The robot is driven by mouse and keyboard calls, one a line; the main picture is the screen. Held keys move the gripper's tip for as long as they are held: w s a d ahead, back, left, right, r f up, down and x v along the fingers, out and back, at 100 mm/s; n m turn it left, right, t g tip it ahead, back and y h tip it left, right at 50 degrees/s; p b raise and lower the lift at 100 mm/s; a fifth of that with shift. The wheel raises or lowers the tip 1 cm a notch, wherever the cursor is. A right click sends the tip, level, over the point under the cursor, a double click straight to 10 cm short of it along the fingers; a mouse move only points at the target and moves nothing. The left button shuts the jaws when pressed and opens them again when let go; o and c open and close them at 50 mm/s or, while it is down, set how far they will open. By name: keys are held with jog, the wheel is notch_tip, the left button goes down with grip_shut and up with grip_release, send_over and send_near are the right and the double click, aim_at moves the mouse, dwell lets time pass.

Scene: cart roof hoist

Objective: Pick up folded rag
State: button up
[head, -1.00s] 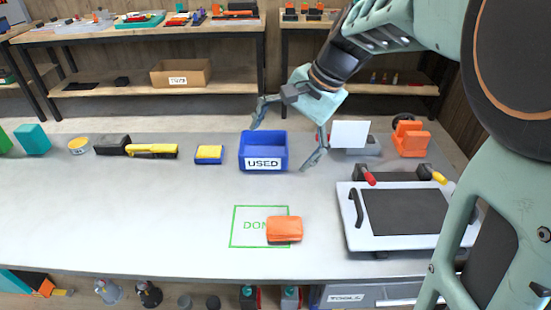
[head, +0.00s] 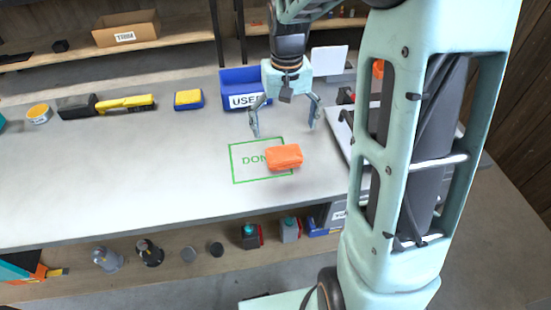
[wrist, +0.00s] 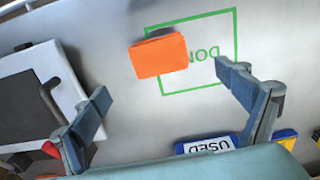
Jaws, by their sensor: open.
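The folded rag (head: 284,157) is an orange, flat, rounded block. It lies on the workbench over the right part of a green outlined square marked "DON..." (head: 233,166), covering the end of the word. It also shows in the wrist view (wrist: 158,56), beyond and between my fingertips. My gripper (head: 284,131) points down above the bench with its fingers spread wide and nothing between them. In the head view the fingertips are just behind the rag, apart from it. In the wrist view my gripper (wrist: 168,82) is open too.
A blue bin labelled "USED" (head: 236,90) stands behind my gripper. A white-framed dark panel (wrist: 30,105) lies right of the rag in the head view. A yellow-blue sponge (head: 188,99) and yellow-black tool (head: 125,104) lie left. The bench left of the square is clear.

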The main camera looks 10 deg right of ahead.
aim_at(284, 153)
notch_tip(284, 153, down, 10)
jog(key=shift+d+f+b, duration=0.1)
jog(key=shift+f+b, duration=0.1)
jog(key=shift+b, duration=0.6)
jog(key=shift+c, duration=0.2)
jog(key=c, duration=1.2)
jog(key=shift+r, duration=0.1)
